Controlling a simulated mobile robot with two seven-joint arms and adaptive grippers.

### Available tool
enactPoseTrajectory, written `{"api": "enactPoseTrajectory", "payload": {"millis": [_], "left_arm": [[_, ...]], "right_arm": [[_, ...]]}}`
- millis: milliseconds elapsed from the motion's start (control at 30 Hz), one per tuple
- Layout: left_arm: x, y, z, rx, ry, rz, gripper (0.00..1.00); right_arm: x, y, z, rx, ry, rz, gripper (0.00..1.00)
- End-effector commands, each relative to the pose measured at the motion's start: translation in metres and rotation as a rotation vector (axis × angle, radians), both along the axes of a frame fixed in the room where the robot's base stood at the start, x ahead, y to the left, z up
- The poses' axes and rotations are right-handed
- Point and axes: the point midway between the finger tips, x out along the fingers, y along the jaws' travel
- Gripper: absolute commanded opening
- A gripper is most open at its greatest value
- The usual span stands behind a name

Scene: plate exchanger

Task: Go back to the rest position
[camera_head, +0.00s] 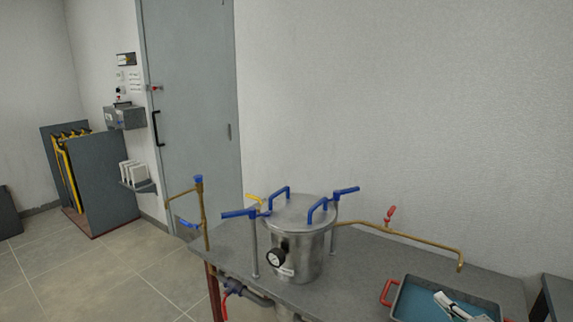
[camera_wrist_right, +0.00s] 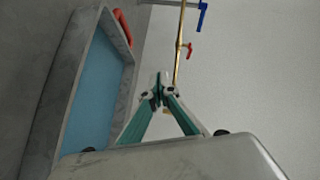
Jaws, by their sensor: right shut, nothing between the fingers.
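My right gripper (camera_head: 447,300) shows at the lower right of the head view, in front of the tray, with its arm cut off by the bottom edge. In the right wrist view its fingers (camera_wrist_right: 160,88) come together at the tips with nothing between them. My left gripper is in neither view. A steel pot (camera_head: 305,252) with a lid and blue handles stands on the grey table to the left of my right gripper, well apart from it.
A tray (camera_head: 408,304) with red handles and a blue inside lies near my right gripper; it also shows in the wrist view (camera_wrist_right: 118,68). A brass pipe (camera_head: 425,240) with a red valve handle runs behind it. Blue-handled valves surround the pot. A grey door (camera_head: 190,100) stands behind.

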Motion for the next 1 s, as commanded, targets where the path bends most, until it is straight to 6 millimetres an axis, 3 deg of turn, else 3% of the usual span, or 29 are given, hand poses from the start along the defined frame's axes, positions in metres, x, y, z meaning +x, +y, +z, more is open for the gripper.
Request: {"api": "enactPoseTrajectory", "payload": {"millis": [100,300,433,600,767,1000], "left_arm": [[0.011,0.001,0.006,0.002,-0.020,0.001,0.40],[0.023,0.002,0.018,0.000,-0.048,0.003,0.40],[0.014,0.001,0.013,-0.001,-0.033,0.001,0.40],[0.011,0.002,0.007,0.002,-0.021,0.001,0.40],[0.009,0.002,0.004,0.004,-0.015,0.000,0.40],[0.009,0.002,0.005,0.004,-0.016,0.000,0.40]], "right_arm": [[-0.040,0.046,-0.054,-0.218,0.047,0.070,0.00],[-0.125,0.123,-0.133,-0.648,0.103,0.229,0.00],[-0.186,0.169,-0.168,-0.938,0.117,0.351,0.00],[-0.247,0.208,-0.191,-1.250,0.117,0.490,0.00],[-0.270,0.220,-0.196,-1.385,0.113,0.552,0.00],[-0.272,0.221,-0.197,-1.403,0.110,0.560,0.00]]}}
